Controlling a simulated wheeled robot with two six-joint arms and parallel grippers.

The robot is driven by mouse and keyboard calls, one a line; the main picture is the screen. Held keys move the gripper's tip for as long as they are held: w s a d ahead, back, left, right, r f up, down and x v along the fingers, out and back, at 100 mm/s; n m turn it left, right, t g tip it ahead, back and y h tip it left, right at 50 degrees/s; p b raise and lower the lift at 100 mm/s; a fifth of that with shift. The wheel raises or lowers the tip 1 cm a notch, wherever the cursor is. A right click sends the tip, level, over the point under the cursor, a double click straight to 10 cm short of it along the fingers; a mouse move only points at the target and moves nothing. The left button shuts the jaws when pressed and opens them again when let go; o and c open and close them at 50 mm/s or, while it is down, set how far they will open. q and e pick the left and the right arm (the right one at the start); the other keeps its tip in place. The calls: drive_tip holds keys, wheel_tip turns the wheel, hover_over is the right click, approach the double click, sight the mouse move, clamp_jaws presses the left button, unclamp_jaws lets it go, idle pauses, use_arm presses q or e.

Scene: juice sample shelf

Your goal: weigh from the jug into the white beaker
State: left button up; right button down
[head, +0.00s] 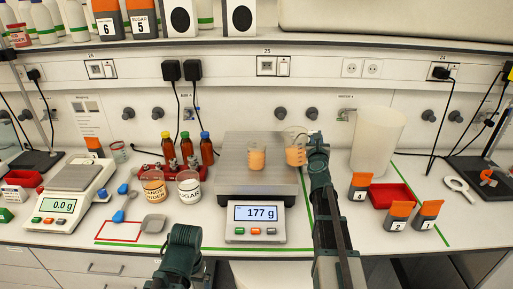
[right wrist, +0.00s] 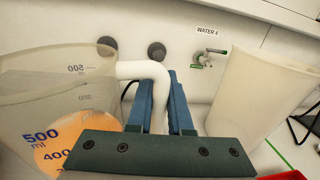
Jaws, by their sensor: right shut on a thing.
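My right gripper (head: 314,141) is shut on the handle of a clear jug (head: 296,138) holding orange juice. In the right wrist view the white handle (right wrist: 143,70) sits between the blue fingers (right wrist: 160,100), and the jug (right wrist: 60,90) shows blue volume marks. A small see-through beaker (head: 257,146) with orange juice stands on the large scale (head: 232,182), just left of the jug. The scale display reads 177 g. I cannot tell whether this is the white beaker. The jug looks about upright. My left gripper (head: 180,246) is low at the front; its jaws are unclear.
A tall pale container (head: 377,140) stands right of my right arm, near a red tray (head: 392,195) and orange-topped packets (head: 400,213). Left of the scale are two jars (head: 189,187), capped bottles (head: 207,150) and a small scale (head: 70,185) reading 0.0 g.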

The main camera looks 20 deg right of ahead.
drive_tip(key=shift+d+f+m+b, duration=0.35)
drive_tip(key=shift+f+m, duration=0.3)
drive_tip(key=shift+m, duration=0.05)
drive_tip(key=shift+s+d, duration=0.1)
wheel_tip(320, 180, up, 6)
drive_tip(key=p, duration=0.6)
drive_tip(key=shift+f, duration=0.1)
idle(1.5)
